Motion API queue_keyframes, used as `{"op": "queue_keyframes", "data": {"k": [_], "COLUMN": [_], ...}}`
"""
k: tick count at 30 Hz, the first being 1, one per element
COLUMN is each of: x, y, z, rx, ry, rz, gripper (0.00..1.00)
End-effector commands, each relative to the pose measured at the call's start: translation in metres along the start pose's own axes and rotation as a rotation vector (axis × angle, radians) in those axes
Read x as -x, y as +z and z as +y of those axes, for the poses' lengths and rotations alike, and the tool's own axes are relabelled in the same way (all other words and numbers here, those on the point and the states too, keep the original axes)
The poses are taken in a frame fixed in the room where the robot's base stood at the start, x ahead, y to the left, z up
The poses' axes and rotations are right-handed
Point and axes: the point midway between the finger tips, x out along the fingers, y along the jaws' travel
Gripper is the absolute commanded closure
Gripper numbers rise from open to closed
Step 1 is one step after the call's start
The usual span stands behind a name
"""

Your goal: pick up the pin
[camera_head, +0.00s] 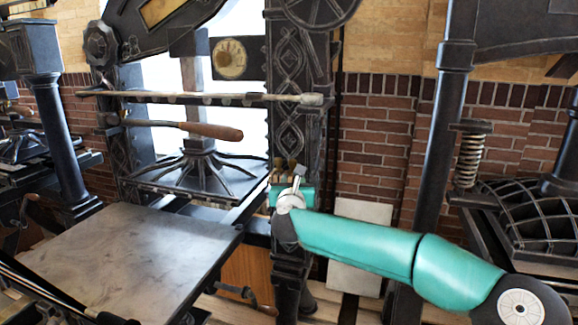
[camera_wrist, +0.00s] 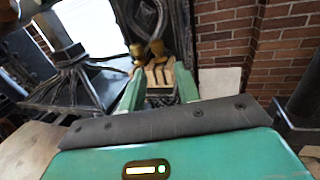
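My gripper (camera_wrist: 159,88) is open in the wrist view, with its two green fingers apart and nothing seen between them. Just beyond the fingertips, two brass-coloured, round-headed pieces stand at a light wooden block (camera_wrist: 158,74): a left one (camera_wrist: 137,51) and a right one (camera_wrist: 157,48). I cannot tell which of these, if any, is the pin.
A black hand press (camera_head: 291,90) with a wooden-handled lever (camera_head: 211,131) stands close to my gripper. Its flat grey bed (camera_head: 130,255) lies front left. A pale board (camera_head: 361,215) leans by the brick wall (camera_head: 378,130). Another press with a spring (camera_head: 472,157) stands right.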

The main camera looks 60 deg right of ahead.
Motion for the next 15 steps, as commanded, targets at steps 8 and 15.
{"op": "queue_keyframes", "data": {"k": [8, 15], "x": [-0.028, -0.068], "y": [0.001, 0.000], "z": [-0.002, -0.003], "rx": [-0.001, -0.001], "ry": [0.002, 0.002], "rz": [-0.001, 0.000], "gripper": [0.67, 0.67]}}
